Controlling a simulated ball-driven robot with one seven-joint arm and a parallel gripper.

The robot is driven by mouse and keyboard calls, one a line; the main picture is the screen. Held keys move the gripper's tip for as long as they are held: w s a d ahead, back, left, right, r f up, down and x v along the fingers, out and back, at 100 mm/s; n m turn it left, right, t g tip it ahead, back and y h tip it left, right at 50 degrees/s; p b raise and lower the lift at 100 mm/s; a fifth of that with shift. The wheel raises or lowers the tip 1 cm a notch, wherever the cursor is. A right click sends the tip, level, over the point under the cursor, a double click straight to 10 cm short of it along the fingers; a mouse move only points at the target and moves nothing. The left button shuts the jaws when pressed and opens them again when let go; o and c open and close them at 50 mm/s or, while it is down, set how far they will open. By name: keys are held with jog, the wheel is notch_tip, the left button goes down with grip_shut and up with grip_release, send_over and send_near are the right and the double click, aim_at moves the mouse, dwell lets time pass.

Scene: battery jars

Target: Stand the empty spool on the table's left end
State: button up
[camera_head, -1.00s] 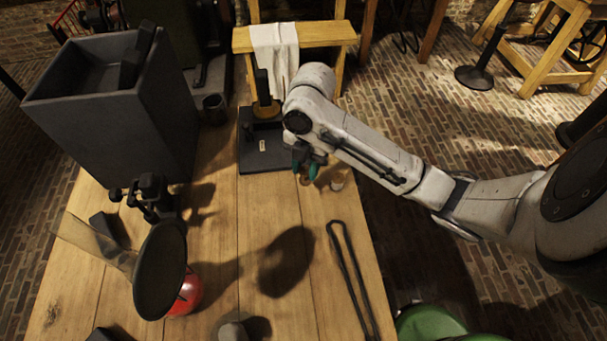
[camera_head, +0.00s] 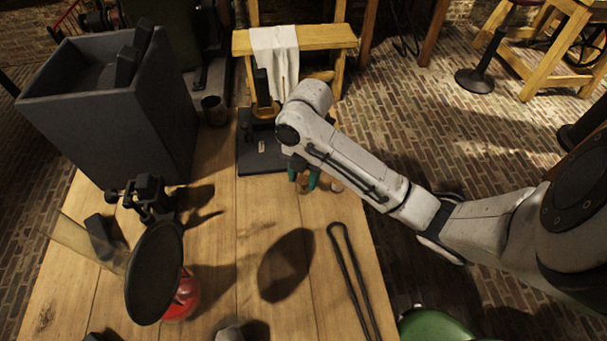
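My gripper (camera_head: 303,178) points down over the right side of the wooden table (camera_head: 215,250), with green fingertips. A small brown piece (camera_head: 304,187) shows between and below the fingertips. It may be the spool, but it is too small to tell, and I cannot tell whether the fingers touch it. A small pale round piece (camera_head: 336,186) stands just right of the gripper, near the table's right edge. The table's left side holds a dark block and a clear tube. My forearm hides part of the area behind the gripper.
A dark stand with a brass ring (camera_head: 265,112) is behind the gripper. A large grey tank (camera_head: 140,125) and a small cup (camera_head: 214,110) are at back left. A black disc (camera_head: 155,272), red ball (camera_head: 185,295) and clear tube (camera_head: 85,243) crowd the left. Black tongs (camera_head: 350,275) lie at right.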

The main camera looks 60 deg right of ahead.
jog(key=shift+o, duration=1.2)
jog(key=shift+r, duration=0.1)
notch_tip(320, 180, up, 12)
jog(key=d+p, duration=0.1)
jog(key=p, duration=0.2)
jog(key=shift+d+p, duration=0.2)
jog(key=shift+p, duration=0.1)
